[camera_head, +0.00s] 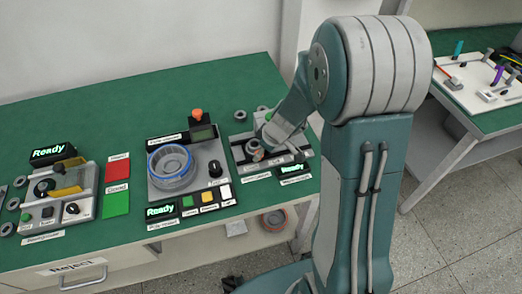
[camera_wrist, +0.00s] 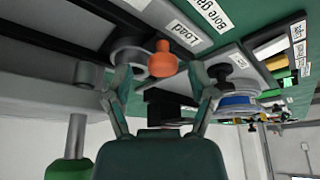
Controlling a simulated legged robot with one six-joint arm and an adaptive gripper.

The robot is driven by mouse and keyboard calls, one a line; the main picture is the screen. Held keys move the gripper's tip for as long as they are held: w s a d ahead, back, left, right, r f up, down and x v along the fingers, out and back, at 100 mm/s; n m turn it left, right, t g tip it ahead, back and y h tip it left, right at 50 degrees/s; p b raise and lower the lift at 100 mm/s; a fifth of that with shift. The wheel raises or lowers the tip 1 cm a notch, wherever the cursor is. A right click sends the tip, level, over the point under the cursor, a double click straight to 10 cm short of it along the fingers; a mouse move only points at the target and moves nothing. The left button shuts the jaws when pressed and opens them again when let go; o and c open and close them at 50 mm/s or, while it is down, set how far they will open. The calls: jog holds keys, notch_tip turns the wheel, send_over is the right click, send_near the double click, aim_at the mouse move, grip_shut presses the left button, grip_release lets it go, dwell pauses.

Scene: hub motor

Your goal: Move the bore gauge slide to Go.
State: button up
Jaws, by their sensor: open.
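The bore gauge (camera_head: 238,150) stands at the right end of the green table in the head view, with my arm over it. In the wrist view its name label (camera_wrist: 213,14) shows, with a Load label (camera_wrist: 184,33) close to an orange knob (camera_wrist: 162,60). The knob seems to belong to the slide, but I cannot be sure. My gripper (camera_wrist: 160,74) is open, its fingers on either side of the knob in the picture. I cannot tell whether they touch it. A Go mark is not readable, and my arm hides part of the gauge in the head view.
Left of the gauge stands a station with a blue-rimmed ring (camera_head: 170,164) and an orange-topped post (camera_head: 197,115). Further left are red (camera_head: 118,170) and green (camera_head: 116,202) plates and another fixture (camera_head: 55,205). A second table (camera_head: 492,118) stands at right.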

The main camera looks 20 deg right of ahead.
jog(key=shift+a+f, duration=0.1)
jog(key=shift+f, duration=0.15)
jog(key=shift+a, duration=0.15)
grip_shut()
jog(key=shift+d, duration=2.65)
jog(key=shift+f, duration=0.1)
grip_release()
